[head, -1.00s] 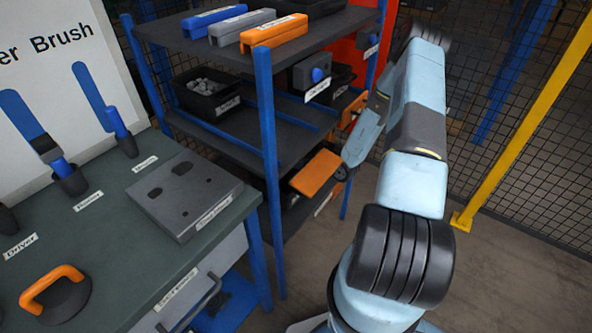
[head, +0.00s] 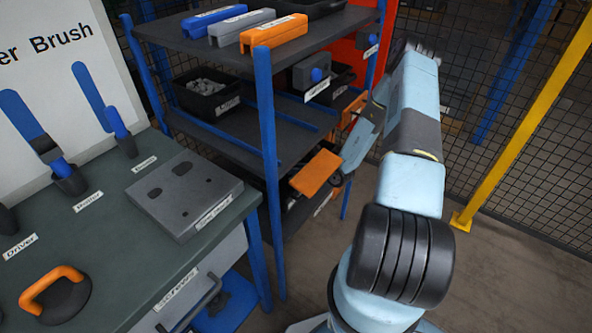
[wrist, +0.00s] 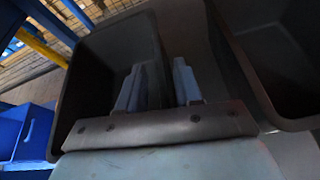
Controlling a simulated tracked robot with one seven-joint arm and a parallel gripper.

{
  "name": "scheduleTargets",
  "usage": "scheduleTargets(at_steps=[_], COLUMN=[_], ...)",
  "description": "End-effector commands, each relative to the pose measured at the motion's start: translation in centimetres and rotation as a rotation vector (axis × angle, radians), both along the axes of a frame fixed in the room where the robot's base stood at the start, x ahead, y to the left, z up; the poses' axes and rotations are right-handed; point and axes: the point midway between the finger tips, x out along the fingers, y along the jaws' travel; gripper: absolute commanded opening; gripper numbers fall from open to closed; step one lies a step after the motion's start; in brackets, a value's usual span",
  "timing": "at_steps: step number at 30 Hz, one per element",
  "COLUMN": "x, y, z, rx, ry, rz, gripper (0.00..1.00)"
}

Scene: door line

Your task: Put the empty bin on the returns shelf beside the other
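In the wrist view an empty dark bin (wrist: 98,72) lies tilted in the picture, its bare inside facing me. My gripper (wrist: 162,65) has one finger inside this bin and one outside, close together on its side wall; it looks shut on that wall. A second dark bin (wrist: 272,50) is to the right, with a narrow grey strip between the two. In the head view my arm reaches to the right side of the blue-post shelf rack (head: 267,130); my fingers and the held bin cannot be made out there.
A black bin of grey parts (head: 206,92) stands on the middle shelf, and coloured tools (head: 273,33) lie on top. An orange flat piece (head: 315,172) shows beside my arm's end. The workbench (head: 120,240) is left, the mesh fence (head: 470,120) and yellow post (head: 525,115) right.

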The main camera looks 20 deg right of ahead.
Motion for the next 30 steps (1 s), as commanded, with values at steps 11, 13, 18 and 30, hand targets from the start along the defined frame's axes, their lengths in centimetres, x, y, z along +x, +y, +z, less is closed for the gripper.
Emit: scheduleTargets(at_steps=[11, 13, 18, 30], x=[-0.9, -1.7, -4.1, -8.3], y=[-0.8, -1.4, -3.3, -6.4], z=[0.5, 0.9, 2.2, 4.4], rx=[-0.001, -0.002, -0.001, -0.001], ry=[0.000, 0.001, 0.001, -0.001], rz=[0.001, 0.000, -0.002, 0.000], gripper=[0.34, 0.34, 0.34, 0.34])
